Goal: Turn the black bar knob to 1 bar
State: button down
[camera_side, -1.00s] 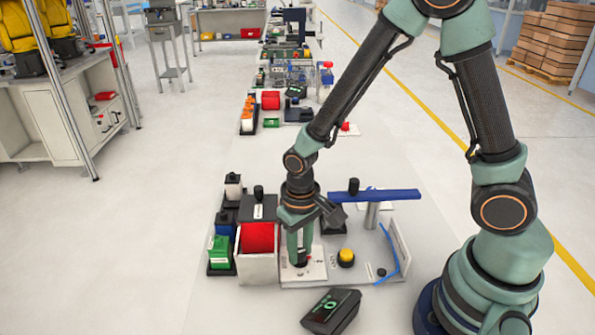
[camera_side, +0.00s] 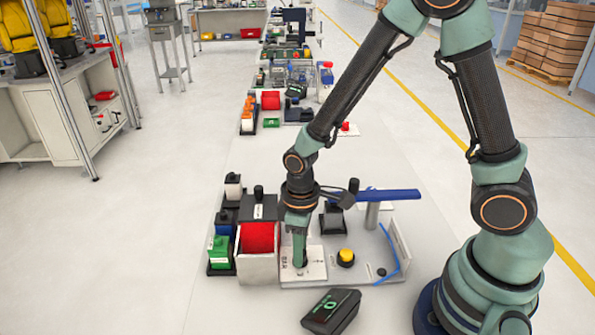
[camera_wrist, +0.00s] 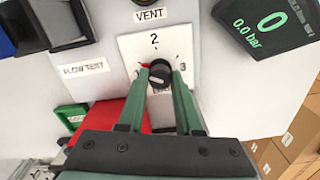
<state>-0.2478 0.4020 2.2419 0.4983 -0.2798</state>
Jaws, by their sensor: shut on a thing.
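The black bar knob (camera_wrist: 160,74) sits on a white dial plate (camera_wrist: 136,47) in the wrist view. A "2" shows at the top of the plate and a red mark at the left of the knob. A "3" shows at the right; the lower left is covered by a finger. My gripper (camera_wrist: 161,71) is shut on the knob, one green finger on each side. In the side view my gripper (camera_side: 300,264) points down at the dial plate (camera_side: 316,262) and hides the knob. The black display (camera_wrist: 268,24) reads 0 and 0.0 bar.
A red-fronted box (camera_side: 258,238) stands close left of my gripper. A yellow button (camera_side: 346,256) is to the right, with a blue bar (camera_side: 390,194) behind. The display (camera_side: 331,311) lies in front. VENT (camera_wrist: 150,14) and FLOW TEST (camera_wrist: 83,68) labels show in the wrist view.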

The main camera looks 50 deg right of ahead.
dwell(0.4)
jog(key=c, duration=0.6)
grip_release()
jog(key=shift+r, duration=0.15)
notch_tip(320, 180, up, 12)
jog(key=shift+f, duration=0.1)
jog(key=s+d+r+m+t, duration=0.1)
jog(key=d+r+m+t, duration=0.1)
jog(key=r, duration=0.1)
jog(key=s+d+r+m+t, duration=0.1)
jog(key=d+r+m, duration=0.1)
jog(key=d+r, duration=0.1)
jog(key=s+d+r+m+t, duration=0.1)
jog(key=d+r+m+t, duration=0.1)
jog(key=d+r, duration=0.1)
jog(key=shift+s+r+t, duration=0.15)
jog(key=shift+r+t, duration=0.15)
jog(key=shift+r, duration=0.5)
